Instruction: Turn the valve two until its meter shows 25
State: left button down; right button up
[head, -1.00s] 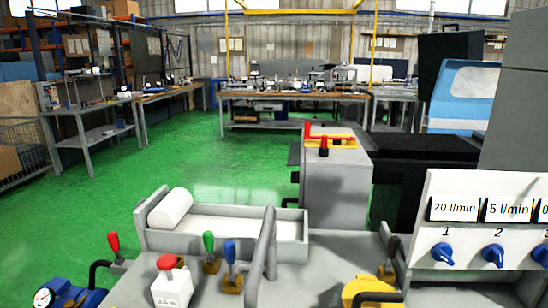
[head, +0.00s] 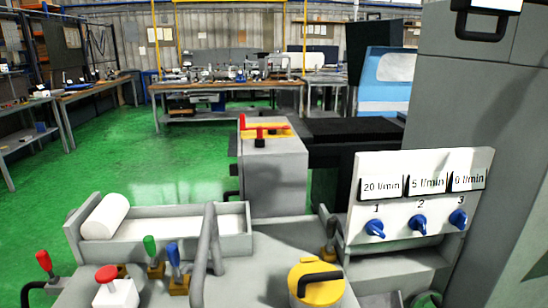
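The white valve panel (head: 418,205) stands at the right of the machine top. Valve two (head: 417,225) is a blue knob in the middle, under the number 2. Its meter (head: 427,186) reads 5 l/min. Valve one (head: 375,228) at its left has a meter (head: 381,187) reading 20 l/min. Valve three (head: 458,219) at its right has a meter (head: 468,181) that seems to read 6 l/min, though the first digit is hard to make out. Neither of my grippers is in the head view.
Red, green and blue levers (head: 151,251) and a red button on a white box (head: 115,290) stand at the front left. A yellow round part with a black handle (head: 318,282) lies below the panel. A tray (head: 180,248) holds a white roll. The space before the valves looks clear.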

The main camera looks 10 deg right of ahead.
aim_at(418, 223)
jog(key=z, duration=1.4)
